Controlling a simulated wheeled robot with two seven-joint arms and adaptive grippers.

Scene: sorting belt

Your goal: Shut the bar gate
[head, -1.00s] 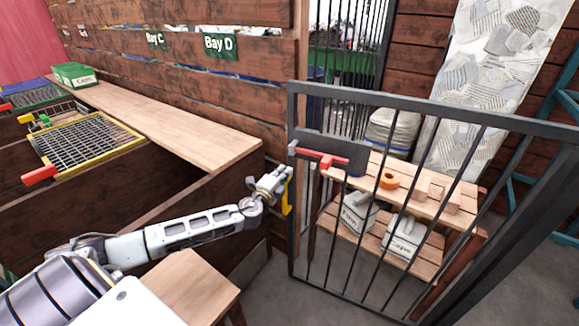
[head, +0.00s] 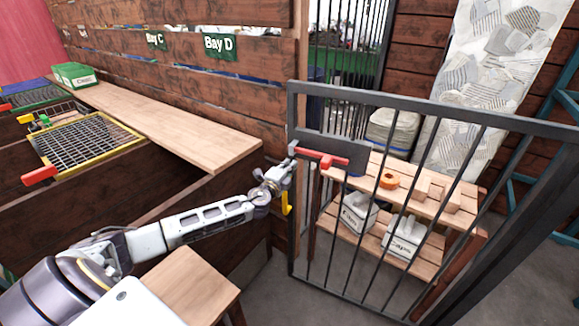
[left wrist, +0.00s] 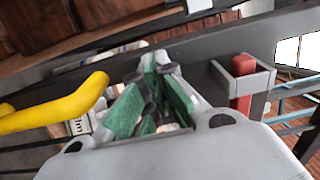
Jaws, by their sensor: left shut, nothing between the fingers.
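The bar gate (head: 384,102) is a dark metal frame with upright bars, at the right of the head view. A red-handled bolt (head: 322,157) sits on its plate near the left upright; its red part shows in a grey bracket in the left wrist view (left wrist: 242,88). A yellow curved handle (head: 287,203) is at the gate's left edge; it is large at the left of the wrist view (left wrist: 55,108). My left gripper (head: 288,168) is shut and empty, close to the gate's left edge; its green fingers (left wrist: 153,75) meet. Contact with the gate is unclear. My right gripper is out of view.
A wooden shelf (head: 432,193) with tubs and an orange ring stands behind the bars. A wooden ledge (head: 180,130) and wall boards are at left. A wooden stool (head: 190,283) is close below my left arm. Grey floor shows below the gate.

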